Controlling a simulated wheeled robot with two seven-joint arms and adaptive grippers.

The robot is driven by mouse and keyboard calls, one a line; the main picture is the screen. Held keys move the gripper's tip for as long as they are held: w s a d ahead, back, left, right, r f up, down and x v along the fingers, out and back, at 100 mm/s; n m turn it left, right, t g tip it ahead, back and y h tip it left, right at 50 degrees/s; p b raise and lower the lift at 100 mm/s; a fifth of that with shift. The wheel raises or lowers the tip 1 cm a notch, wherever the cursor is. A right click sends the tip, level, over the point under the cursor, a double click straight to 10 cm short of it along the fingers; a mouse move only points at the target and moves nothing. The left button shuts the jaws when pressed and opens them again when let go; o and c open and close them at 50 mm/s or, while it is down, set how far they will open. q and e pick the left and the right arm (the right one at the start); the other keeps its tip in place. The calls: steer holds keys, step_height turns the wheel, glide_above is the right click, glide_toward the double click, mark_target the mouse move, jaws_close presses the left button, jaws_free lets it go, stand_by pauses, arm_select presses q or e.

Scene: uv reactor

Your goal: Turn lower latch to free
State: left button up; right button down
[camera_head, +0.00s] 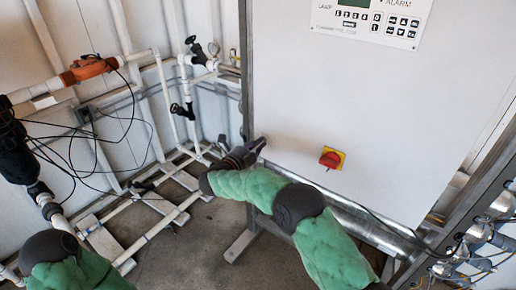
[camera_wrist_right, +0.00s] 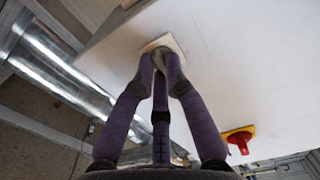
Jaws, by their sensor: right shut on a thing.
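The lower latch (camera_wrist_right: 174,43) shows in the right wrist view as a small pale plate on the white cabinet face, with its middle hidden behind my fingertips. My right gripper (camera_wrist_right: 160,58) is at the latch with its fingertips together, shut on its handle. In the head view my right gripper (camera_head: 258,146) reaches the lower left edge of the white cabinet (camera_head: 300,90) and hides the latch there. The angle of the latch handle cannot be made out. My left arm shows at the bottom left of the head view, but its gripper is out of view.
A red and yellow rotary switch (camera_head: 332,158) sits on the cabinet right of my gripper; it also shows in the wrist view (camera_wrist_right: 239,139). A control panel (camera_head: 372,20) is above. Shiny metal ducting (camera_wrist_right: 75,75) runs below the cabinet. White pipes (camera_head: 168,95) and black cables stand left.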

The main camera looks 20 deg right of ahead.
stand_by(0.5)
steer(key=c, duration=1.3)
jaws_free()
steer(key=v, duration=1.2)
